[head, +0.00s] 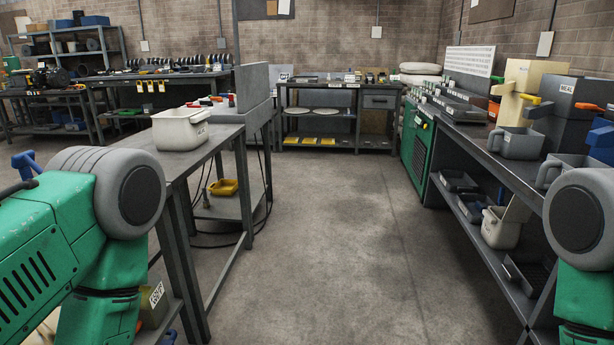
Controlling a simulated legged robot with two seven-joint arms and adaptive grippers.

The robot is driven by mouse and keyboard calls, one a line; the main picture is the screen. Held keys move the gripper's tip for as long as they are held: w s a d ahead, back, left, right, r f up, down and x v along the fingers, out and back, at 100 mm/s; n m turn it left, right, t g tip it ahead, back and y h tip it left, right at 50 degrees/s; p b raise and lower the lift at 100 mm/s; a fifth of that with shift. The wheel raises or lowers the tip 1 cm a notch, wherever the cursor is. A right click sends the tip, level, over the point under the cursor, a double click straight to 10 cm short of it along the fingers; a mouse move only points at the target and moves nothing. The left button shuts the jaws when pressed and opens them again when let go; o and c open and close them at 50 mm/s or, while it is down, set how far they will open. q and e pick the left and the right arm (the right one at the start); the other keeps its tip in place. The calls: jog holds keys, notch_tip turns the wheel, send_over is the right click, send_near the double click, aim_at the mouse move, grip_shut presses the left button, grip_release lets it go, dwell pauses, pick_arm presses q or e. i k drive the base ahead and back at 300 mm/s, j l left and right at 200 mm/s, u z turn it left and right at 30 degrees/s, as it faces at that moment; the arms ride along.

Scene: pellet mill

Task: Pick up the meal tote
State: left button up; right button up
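A cream-white open tote (181,129) stands upright on the grey bench (205,152) at the left. I can read no label on it, so I cannot tell for sure that it is the meal tote. A dark grey bin (566,108) with a label that seems to read MEAL stands on the right bench. Another off-white tote (500,228) sits on the shelf below that bench. Green and grey links of my arms show at the lower left and lower right. Neither gripper is in view.
The right bench (470,140) also holds grey jugs (515,143) and bins. A yellow tray (223,188) and hanging cables are under the left bench. A back bench (330,84) stands at the wall. The concrete floor (335,230) between is clear.

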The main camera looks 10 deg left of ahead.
aim_at(179, 129)
jog(key=i+u, duration=0.1)
jog(key=i, duration=0.9)
jog(key=i+l, duration=0.15)
jog(key=i, duration=0.8)
jog(key=j+u, duration=0.05)
